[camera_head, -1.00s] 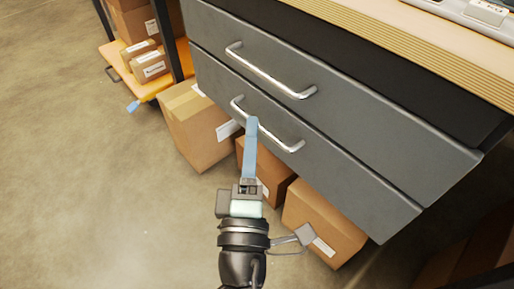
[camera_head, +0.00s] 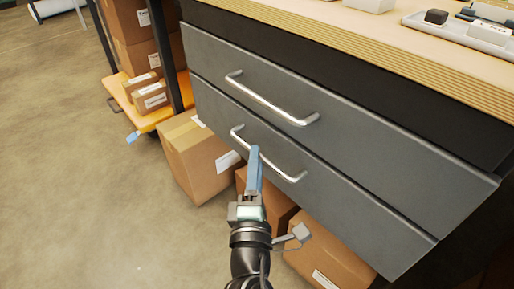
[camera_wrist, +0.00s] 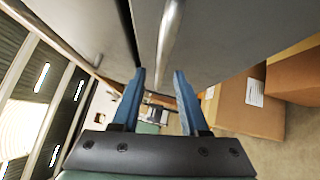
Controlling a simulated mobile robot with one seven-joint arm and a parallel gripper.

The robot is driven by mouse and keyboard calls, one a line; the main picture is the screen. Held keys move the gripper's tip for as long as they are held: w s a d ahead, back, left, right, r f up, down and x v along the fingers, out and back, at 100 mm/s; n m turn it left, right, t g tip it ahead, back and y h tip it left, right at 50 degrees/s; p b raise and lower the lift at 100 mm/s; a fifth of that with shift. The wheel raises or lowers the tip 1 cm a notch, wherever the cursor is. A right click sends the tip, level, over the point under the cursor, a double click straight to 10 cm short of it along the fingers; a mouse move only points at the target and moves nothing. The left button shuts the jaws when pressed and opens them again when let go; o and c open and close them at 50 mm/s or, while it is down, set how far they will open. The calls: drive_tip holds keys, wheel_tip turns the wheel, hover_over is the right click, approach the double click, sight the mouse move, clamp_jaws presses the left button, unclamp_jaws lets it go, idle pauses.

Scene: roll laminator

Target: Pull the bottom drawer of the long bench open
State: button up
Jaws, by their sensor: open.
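The bench's bottom drawer (camera_head: 350,215) is a grey front, about flush with the drawer above it. Its chrome bar handle (camera_head: 296,178) runs slantwise across the front. My gripper (camera_head: 254,150) has blue fingers and is at the left half of this handle, hiding part of it. In the wrist view my gripper (camera_wrist: 158,75) is open, its fingers apart with nothing between them low down.
The upper drawer (camera_head: 350,140) has its own chrome handle (camera_head: 272,103). Cardboard boxes stand under the drawers, one at left (camera_head: 195,160) and one at right (camera_head: 330,255). An orange cart (camera_head: 150,118) with boxes is at upper left. The floor at left is clear.

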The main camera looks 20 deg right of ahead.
drive_tip(key=shift+x, duration=1.6)
clamp_jaws()
